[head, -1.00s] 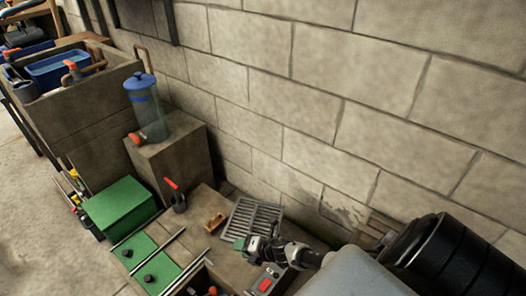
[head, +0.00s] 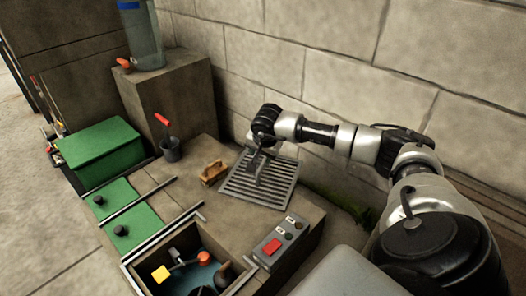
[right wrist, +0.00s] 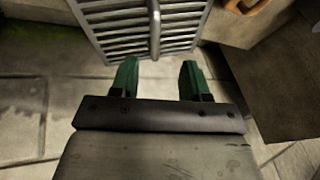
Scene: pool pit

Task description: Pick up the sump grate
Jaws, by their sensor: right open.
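The sump grate (head: 254,190) is a grey slatted metal panel on the concrete ledge by the block wall. In the right wrist view the grate (right wrist: 120,28) fills the top, with a raised bar handle (right wrist: 154,28) running across its slats. My right gripper (head: 260,150) is over the far part of the grate in the head view. In the right wrist view its two green fingertips (right wrist: 158,75) are spread apart with nothing between them, just short of the grate's near edge. My left gripper is not in view.
A wooden-handled brush (head: 213,172) lies left of the grate. A dark cup (head: 171,150) holds a red-handled tool. A control box (head: 279,242) with a red button and an open pit (head: 190,262) are nearer. A green box (head: 98,150) stands left.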

